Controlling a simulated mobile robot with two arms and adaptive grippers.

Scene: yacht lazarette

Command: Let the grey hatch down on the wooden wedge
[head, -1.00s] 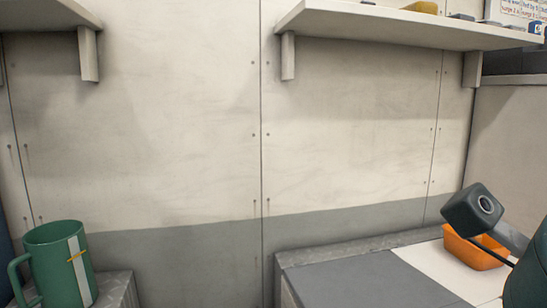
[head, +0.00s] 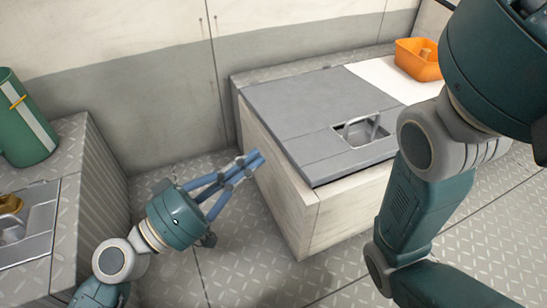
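The grey hatch (head: 300,105) lies flat on top of the white locker. A recessed metal pull handle (head: 363,130) is near its front right corner. A small light-brown wooden piece (head: 426,54) stands in an orange tray behind the hatch; I cannot tell for sure that it is the wedge. My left gripper (head: 254,163) is beside the locker's left side, lower than the hatch, with its blue fingers pointing right. Its fingertips come together and nothing shows between them. My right arm crosses the right side of the view; its gripper is out of sight.
The orange tray (head: 408,62) stands on a white surface (head: 372,76) beside the hatch. Tread-plate floor (head: 250,260) is clear between the lockers.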

